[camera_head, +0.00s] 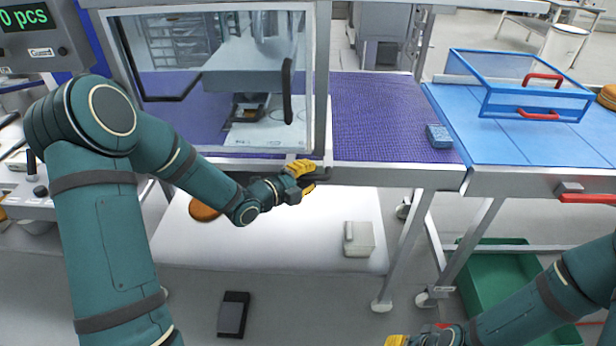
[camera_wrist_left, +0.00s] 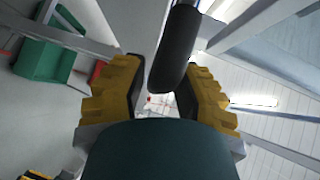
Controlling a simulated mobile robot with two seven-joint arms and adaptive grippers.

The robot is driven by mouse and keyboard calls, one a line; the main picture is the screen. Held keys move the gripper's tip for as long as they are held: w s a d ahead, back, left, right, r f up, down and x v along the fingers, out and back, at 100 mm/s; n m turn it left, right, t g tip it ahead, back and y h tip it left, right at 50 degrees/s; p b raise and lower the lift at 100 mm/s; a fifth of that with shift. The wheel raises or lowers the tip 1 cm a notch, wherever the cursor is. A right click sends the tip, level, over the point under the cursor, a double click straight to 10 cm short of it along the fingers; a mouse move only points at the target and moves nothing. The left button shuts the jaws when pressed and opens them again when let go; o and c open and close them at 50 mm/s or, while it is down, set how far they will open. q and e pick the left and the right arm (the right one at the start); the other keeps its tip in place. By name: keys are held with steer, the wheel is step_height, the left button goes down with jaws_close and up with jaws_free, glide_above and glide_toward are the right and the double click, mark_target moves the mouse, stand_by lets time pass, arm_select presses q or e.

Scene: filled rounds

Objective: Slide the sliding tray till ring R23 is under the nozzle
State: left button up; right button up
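My left gripper (camera_head: 303,178) is at the front edge of the table, below the clear door. Its yellow fingers stand apart on either side of a black handle (camera_wrist_left: 175,50), with a narrow gap visible on one side. Behind the clear door, a pale plate (camera_head: 268,136) carries a small dark holder with a brown piece (camera_head: 252,100). A blurred grey cylinder (camera_head: 271,30) hangs above, possibly the nozzle. I cannot read any ring label, so R23 is not identifiable. My right gripper (camera_head: 398,341) is cut off at the bottom edge.
The clear door has an upright black handle (camera_head: 288,90). A purple belt (camera_head: 385,110) with a blue block (camera_head: 438,135) lies to its right, then a blue clear-walled box (camera_head: 520,85). Below are a white shelf (camera_head: 290,235), a brown round (camera_head: 204,209) and a green bin (camera_head: 490,270).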

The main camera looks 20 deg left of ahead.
arm_select(q)
steer(key=shift+o, duration=0.8)
steer(key=shift+f, duration=0.1)
steer(key=v, duration=1.2)
steer(key=d+f+n+g+y, duration=0.2)
steer(key=d+f+n+g, duration=0.45)
steer(key=f+n, duration=0.65)
steer(key=s+d+f+n+g+y, duration=0.1)
steer(key=s+d+f+n+g, duration=0.5)
steer(key=s+d+f+n, duration=0.4)
steer(key=s+d+f, duration=0.1)
steer(key=s+f, duration=0.1)
steer(key=s, duration=0.1)
steer(key=shift+s+f+n+y, duration=0.15)
steer(key=shift+s+n+y, duration=0.1)
steer(key=shift+n+y, duration=0.05)
